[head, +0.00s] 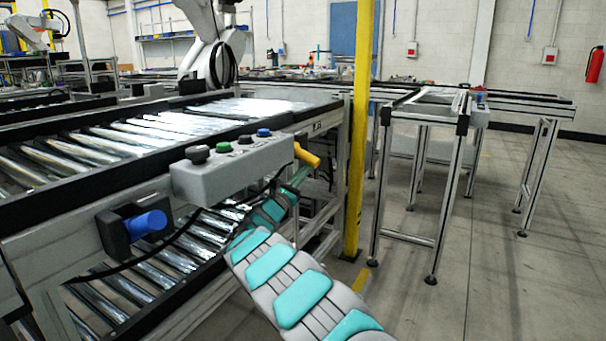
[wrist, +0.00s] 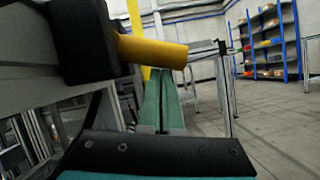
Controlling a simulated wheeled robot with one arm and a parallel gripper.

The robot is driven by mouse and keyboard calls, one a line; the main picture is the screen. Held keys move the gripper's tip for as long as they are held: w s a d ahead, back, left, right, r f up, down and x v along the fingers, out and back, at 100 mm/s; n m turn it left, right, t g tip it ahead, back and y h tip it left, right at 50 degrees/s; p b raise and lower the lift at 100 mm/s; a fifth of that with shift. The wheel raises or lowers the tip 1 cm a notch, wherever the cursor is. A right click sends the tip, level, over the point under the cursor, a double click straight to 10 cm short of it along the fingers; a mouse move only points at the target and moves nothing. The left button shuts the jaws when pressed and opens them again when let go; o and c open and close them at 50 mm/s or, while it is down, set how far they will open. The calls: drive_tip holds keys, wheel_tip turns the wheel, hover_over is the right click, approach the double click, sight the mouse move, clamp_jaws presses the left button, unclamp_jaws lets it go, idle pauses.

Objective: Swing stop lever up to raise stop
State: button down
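A yellow lever handle (head: 306,155) sticks out from the side of the conveyor frame, just right of the grey button box. In the wrist view the yellow lever (wrist: 150,52) points right from a black pivot block (wrist: 82,40) and lies roughly level. My gripper (head: 300,176) is just below the lever in the head view. In the wrist view its green fingers (wrist: 163,95) lie side by side with almost no gap, shut, with nothing seen between them. They are below and beyond the handle's tip; I cannot tell whether they touch it. A stop is not clearly visible.
A grey button box (head: 232,168) with several knobs sits left of the lever. A blue handle on a black block (head: 148,223) is farther left. A yellow post (head: 359,130) stands close to the right of my gripper. Open floor (head: 500,270) lies to the right.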

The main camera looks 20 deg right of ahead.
sight(310, 163)
drive_tip(key=r+n+t, duration=0.1)
drive_tip(key=n, duration=0.1)
drive_tip(key=s+n+t+y, duration=0.1)
drive_tip(key=n, duration=0.1)
drive_tip(key=d+r+n+t+y+p, duration=0.1)
drive_tip(key=n, duration=0.2)
drive_tip(key=shift+s+d+r+t, duration=0.1)
drive_tip(key=shift+s+r+t, duration=0.15)
drive_tip(key=shift+r+t, duration=0.1)
drive_tip(key=shift+n+y, duration=0.4)
drive_tip(key=b+v, duration=0.2)
drive_tip(key=v, duration=0.8)
drive_tip(key=shift+w+f, duration=0.15)
